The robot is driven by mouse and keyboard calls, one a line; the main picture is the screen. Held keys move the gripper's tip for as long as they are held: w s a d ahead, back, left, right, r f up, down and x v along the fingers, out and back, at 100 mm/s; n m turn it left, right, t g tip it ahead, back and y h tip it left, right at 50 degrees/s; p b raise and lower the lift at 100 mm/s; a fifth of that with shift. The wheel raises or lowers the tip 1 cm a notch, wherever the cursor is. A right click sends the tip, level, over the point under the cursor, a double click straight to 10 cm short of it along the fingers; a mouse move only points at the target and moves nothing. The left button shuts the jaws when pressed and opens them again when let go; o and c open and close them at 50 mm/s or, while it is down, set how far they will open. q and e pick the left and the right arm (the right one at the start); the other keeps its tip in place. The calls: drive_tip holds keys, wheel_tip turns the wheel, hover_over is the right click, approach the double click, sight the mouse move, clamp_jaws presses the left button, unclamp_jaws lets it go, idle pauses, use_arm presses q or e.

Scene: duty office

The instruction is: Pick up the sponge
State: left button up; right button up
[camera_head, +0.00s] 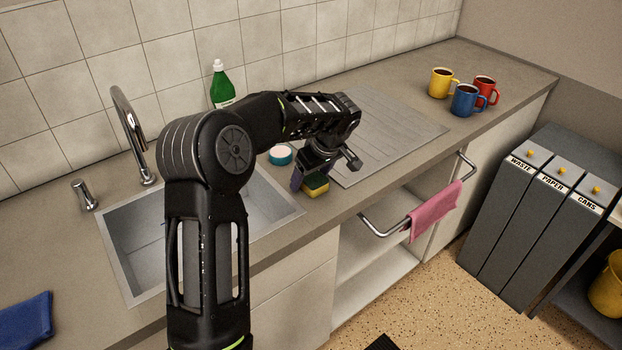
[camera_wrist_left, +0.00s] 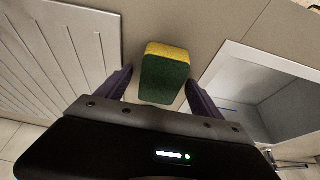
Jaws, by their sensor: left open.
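The sponge (camera_head: 316,186) is yellow and dark green. It lies on the counter between the sink and the grey drainer board, near the front edge. In the left wrist view the sponge (camera_wrist_left: 165,75) sits between the two purple fingers, with a gap on each side. My left gripper (camera_head: 306,181) is open, with its fingers down at the sponge; the wrist view shows it too (camera_wrist_left: 160,88). In the head view the gripper hides part of the sponge. My right gripper is not in view.
The sink (camera_head: 122,252) is left of the sponge, with a tap (camera_head: 135,140) behind it. A teal tub (camera_head: 281,155) and a green bottle (camera_head: 221,85) stand behind. The drainer board (camera_head: 400,135) is to the right, with several mugs beyond. A pink cloth (camera_head: 434,211) hangs on a front rail.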

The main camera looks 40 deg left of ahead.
use_arm(q)
drive_tip(key=shift+c, duration=0.3)
drive_tip(key=c, duration=1.3)
